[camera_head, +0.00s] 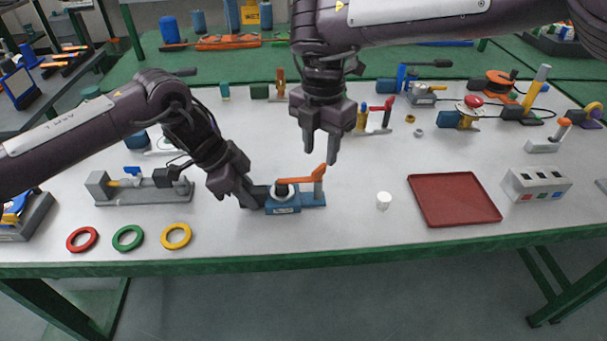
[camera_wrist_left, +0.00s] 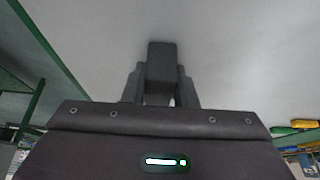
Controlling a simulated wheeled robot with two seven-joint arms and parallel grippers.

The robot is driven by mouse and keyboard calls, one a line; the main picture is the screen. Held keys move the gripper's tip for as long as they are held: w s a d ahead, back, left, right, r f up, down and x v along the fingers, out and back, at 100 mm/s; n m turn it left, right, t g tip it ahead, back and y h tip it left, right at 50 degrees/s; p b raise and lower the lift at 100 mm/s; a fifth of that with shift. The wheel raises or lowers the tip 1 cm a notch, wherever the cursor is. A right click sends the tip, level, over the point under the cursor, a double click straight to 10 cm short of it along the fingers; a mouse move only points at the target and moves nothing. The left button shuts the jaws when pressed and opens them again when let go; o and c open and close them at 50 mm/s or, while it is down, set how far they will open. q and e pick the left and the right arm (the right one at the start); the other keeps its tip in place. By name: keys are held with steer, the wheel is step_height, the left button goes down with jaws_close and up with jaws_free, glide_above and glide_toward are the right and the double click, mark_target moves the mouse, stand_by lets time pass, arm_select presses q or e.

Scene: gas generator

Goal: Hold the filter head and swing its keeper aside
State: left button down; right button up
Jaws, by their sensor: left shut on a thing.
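The filter head (camera_head: 284,208) is a blue block with a pale ring and dark centre on top, on the white table near the front edge. Its orange keeper (camera_head: 300,180) lies across the top, running to an upright post at the right end. My left gripper (camera_head: 253,197) is shut on the dark block at the filter head's left end. In the left wrist view that dark block (camera_wrist_left: 161,68) sits between the fingers of my left gripper (camera_wrist_left: 161,90). My right gripper (camera_head: 321,146) is open and empty, pointing down above the keeper and apart from it.
Red (camera_head: 82,240), green (camera_head: 128,238) and yellow (camera_head: 176,236) rings lie to the left. A grey fixture (camera_head: 140,196) stands behind them. A small white cylinder (camera_head: 384,200) and a red tray (camera_head: 454,198) are to the right. The table between filter head and tray is mostly clear.

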mark_target(319, 168)
steer(key=shift+f, duration=2.45)
jaws_close()
